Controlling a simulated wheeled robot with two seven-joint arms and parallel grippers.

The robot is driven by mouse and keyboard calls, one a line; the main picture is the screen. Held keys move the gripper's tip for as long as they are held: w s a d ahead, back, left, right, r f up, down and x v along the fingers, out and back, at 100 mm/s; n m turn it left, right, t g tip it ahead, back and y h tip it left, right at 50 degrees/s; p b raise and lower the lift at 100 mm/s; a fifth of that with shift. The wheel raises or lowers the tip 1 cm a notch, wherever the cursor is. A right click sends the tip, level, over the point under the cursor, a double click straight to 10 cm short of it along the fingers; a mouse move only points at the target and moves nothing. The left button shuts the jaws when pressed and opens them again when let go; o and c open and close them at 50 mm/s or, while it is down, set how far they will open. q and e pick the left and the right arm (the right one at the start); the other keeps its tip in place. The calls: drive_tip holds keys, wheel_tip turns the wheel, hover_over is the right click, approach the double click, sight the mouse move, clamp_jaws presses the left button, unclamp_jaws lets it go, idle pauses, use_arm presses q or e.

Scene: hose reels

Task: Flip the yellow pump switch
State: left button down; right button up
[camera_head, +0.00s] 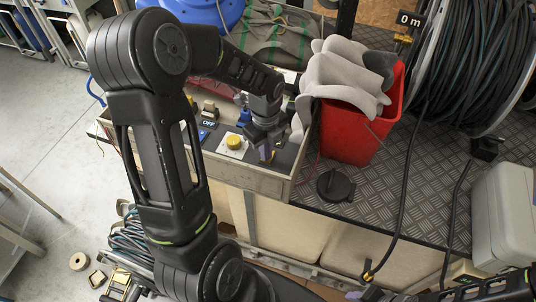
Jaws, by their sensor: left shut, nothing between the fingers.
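A panel in an open grey tray (245,178) carries several switches. A yellow round knob (234,141) on a white plate sits just left of my left gripper (267,153). That gripper points down over the panel, shut with nothing held. A small yellow part shows right by its fingertips, mostly hidden; I cannot tell if it is a switch lever or if the fingers touch it. A beige switch (209,108) stands further back above an "OFF" label (209,124). My right gripper is not seen.
A red bucket (347,135) with grey cloths (345,80) stands close right of the gripper. A black cap (335,186) lies on the chequered metal deck. A large hose reel (480,60) is at the back right. A green-grey bag (275,35) lies behind the tray.

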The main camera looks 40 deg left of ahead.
use_arm(q)
drive_tip(key=shift+f, duration=0.3)
wheel_tip(320, 180, up, 7)
drive_tip(key=p, duration=0.5)
drive_tip(key=shift+p, duration=0.35)
idle(0.5)
